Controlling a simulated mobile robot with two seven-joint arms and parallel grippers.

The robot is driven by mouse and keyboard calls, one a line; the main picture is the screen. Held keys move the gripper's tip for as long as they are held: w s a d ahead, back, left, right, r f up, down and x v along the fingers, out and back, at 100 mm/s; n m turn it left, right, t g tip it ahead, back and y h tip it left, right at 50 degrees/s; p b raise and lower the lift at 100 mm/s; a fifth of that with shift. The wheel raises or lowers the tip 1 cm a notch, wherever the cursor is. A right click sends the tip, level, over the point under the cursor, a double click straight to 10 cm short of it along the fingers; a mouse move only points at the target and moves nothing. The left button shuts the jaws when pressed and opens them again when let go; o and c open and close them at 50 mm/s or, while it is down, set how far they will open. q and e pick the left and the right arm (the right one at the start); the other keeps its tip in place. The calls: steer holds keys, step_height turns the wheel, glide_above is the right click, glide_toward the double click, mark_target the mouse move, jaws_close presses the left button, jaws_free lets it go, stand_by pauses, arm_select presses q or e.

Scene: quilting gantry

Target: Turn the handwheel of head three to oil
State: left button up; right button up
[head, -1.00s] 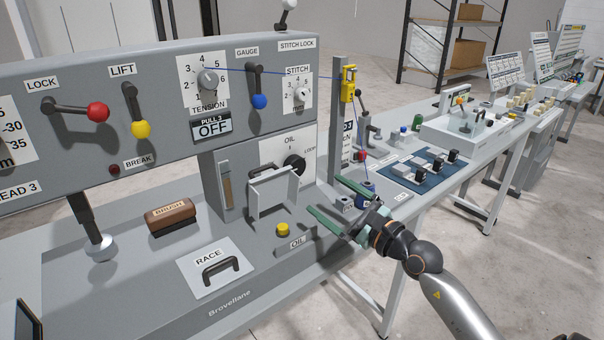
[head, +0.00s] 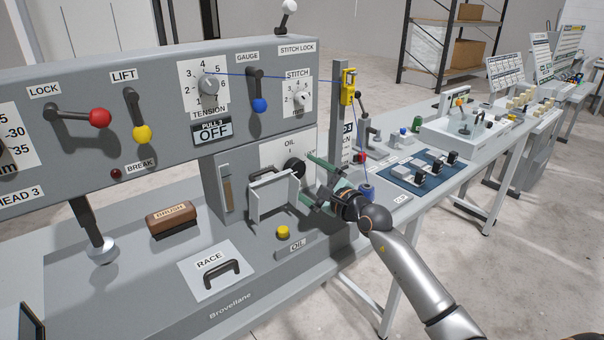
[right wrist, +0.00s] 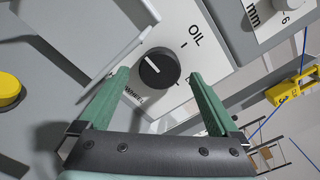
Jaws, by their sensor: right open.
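The handwheel knob (head: 294,167) is black and round, on a white plate on the grey front of head three. In the right wrist view the knob (right wrist: 160,68) carries a white mark that points up and left. The word OIL (right wrist: 195,36) is at its upper right and WHEEL at its lower left. My right gripper (head: 306,177) is open and empty in front of the plate. In the right wrist view its green fingers (right wrist: 158,76) stand on either side of the knob; I cannot tell whether they touch it. My left gripper is not in view.
A raised grey flap (head: 272,199) stands just left of my right gripper. A yellow button (head: 283,232) lies below it, and a post with a yellow thread guide (head: 348,86) rises to the right. A blue thread spool (head: 367,191) is near my right wrist.

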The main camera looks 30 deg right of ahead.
steer(key=shift+w+a, duration=0.1)
steer(key=shift+w, duration=0.55)
steer(key=shift+c, duration=0.2)
steer(key=c, duration=1.3)
